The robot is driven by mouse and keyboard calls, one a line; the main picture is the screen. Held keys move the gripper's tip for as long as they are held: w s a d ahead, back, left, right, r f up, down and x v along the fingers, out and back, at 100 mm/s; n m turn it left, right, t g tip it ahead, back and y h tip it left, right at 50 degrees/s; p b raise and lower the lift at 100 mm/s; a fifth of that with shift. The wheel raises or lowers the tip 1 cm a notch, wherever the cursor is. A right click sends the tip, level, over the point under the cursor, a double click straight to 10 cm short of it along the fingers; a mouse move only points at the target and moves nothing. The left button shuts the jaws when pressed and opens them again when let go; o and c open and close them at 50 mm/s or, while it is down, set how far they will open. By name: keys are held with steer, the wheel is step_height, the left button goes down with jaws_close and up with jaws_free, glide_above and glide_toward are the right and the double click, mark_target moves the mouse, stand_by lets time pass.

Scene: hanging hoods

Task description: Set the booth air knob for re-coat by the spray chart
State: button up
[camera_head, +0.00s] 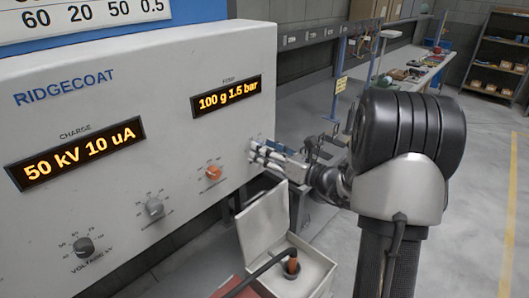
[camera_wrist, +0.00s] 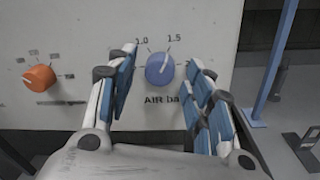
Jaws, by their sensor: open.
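The blue air knob (camera_wrist: 160,69) is on the panel in the wrist view, above the label "AIR ba", partly covered. Its white pointer line tilts up and right, toward the 1.5 mark; a 1.0 mark is to the upper left. My gripper (camera_wrist: 161,60) is open, with fingers on both sides of the knob and gaps visible between. In the head view my gripper (camera_head: 264,155) is at the panel's right end and hides the knob. The right display (camera_head: 227,96) reads "100 g 1.5 bar". The spray chart (camera_head: 80,15) is cut off at top left; one row reads 60 20 50 0.5.
An orange knob (camera_head: 213,172), a grey knob (camera_head: 154,208) and a black voltage knob (camera_head: 84,247) line the panel (camera_head: 190,60). The left display (camera_head: 78,153) reads "50 kV 10 uA". An open white box (camera_head: 310,268) stands below my gripper. Floor at right is clear.

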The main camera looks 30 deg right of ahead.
steer(key=shift+w+a, duration=0.1)
steer(key=shift+w, duration=0.2)
steer(key=shift+c, duration=0.3)
steer(key=c, duration=1)
